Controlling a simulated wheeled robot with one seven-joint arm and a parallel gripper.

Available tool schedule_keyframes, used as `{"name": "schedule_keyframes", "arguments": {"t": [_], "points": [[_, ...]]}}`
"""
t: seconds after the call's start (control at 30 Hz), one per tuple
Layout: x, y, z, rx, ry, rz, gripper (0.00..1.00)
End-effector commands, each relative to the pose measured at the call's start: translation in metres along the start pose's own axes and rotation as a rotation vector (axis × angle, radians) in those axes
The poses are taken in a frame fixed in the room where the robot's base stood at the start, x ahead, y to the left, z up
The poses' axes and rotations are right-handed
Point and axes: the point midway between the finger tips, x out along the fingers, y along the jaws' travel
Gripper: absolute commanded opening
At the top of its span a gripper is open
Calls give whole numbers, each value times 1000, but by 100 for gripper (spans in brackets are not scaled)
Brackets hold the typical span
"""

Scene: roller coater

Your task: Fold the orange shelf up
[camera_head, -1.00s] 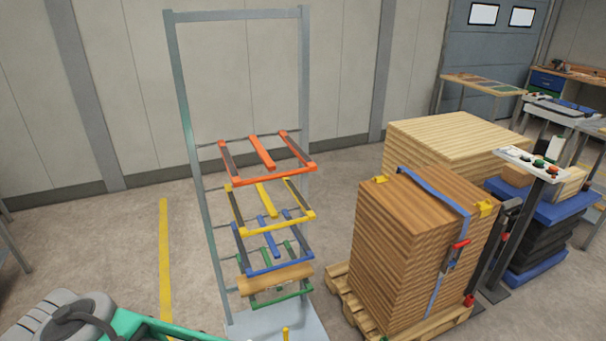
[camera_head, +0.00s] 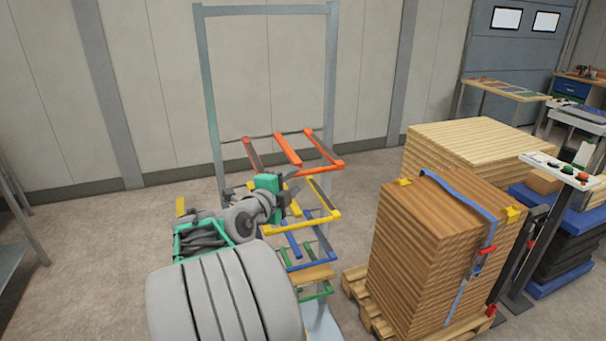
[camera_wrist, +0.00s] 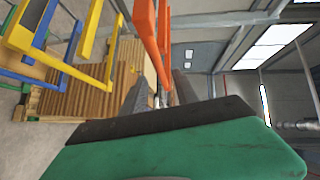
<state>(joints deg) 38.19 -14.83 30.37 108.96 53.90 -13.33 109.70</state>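The orange shelf (camera_head: 325,151) is the top shelf on the grey rack and sticks out level from its crossbar. My gripper (camera_head: 297,184), green with dark fingers, is just below the orange shelf and left of its front bar, above the yellow shelf (camera_head: 310,223). In the wrist view the orange shelf (camera_wrist: 147,38) runs down from the top edge towards the gap between my two fingers (camera_wrist: 160,88). The fingers stand apart with nothing held between them. I cannot tell whether a finger touches the orange shelf.
The rack's frame (camera_head: 330,60) is open above the orange shelf. A blue shelf (camera_head: 312,262) and a green shelf lie lower, with a wooden board (camera_head: 312,275) on the green one. A strapped wood stack (camera_head: 430,250) stands to the right. My arm covers the rack's lower left.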

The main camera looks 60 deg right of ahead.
Motion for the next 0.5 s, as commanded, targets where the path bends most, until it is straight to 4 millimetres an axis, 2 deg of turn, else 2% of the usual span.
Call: {"name": "schedule_keyframes", "arguments": {"t": [0.3,0.5], "points": [[57,-3,-1,-4,1,4,36],[68,0,1,-3,-2,2,36]]}}
